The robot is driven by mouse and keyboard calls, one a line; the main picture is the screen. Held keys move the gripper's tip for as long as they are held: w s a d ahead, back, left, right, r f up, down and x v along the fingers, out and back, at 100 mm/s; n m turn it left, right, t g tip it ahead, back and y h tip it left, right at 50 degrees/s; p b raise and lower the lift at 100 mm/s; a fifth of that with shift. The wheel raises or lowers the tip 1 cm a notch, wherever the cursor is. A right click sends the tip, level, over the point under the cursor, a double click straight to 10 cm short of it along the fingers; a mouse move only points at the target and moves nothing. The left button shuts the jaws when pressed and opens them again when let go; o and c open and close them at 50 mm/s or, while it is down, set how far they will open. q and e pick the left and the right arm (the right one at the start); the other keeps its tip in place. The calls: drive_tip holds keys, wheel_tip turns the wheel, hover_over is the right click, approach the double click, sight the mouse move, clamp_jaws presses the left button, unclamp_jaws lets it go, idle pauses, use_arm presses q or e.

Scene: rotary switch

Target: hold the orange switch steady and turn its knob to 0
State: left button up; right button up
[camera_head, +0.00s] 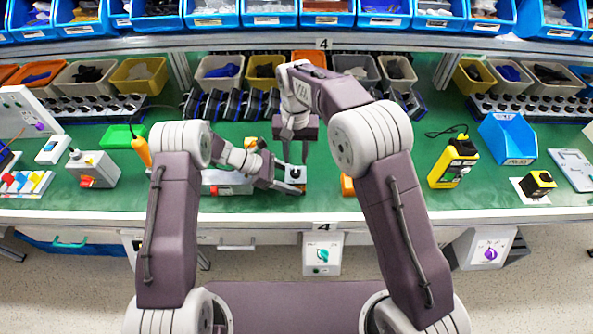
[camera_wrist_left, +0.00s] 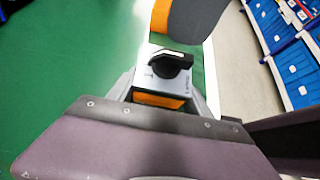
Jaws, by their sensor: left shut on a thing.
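The orange switch (camera_head: 296,174) has a light top face, a black knob (camera_wrist_left: 170,63) and an orange lower body (camera_wrist_left: 160,100). My left gripper (camera_head: 284,186) is shut on the switch's body from the left, and its grey fingers show on both sides in the left wrist view (camera_wrist_left: 163,98). The knob's bar lies roughly crosswise in that view; the marks on the face are too small to read. My right gripper (camera_head: 296,158) points down just above the switch, its two fingers apart. A grey and orange part, probably a right finger, hangs close over the knob in the wrist view.
An orange block (camera_head: 347,186) lies right of the switch. A grey box with a red part (camera_head: 226,183) lies left, behind my left arm. A yellow-black device (camera_head: 455,162) and a blue bin (camera_head: 508,138) stand farther right. Dark devices and bins line the back.

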drive_tip(key=shift+r, duration=0.1)
use_arm(q)
drive_tip(key=o, duration=1.5)
drive_tip(key=shift+c, duration=0.2)
drive_tip(key=v, duration=1.2)
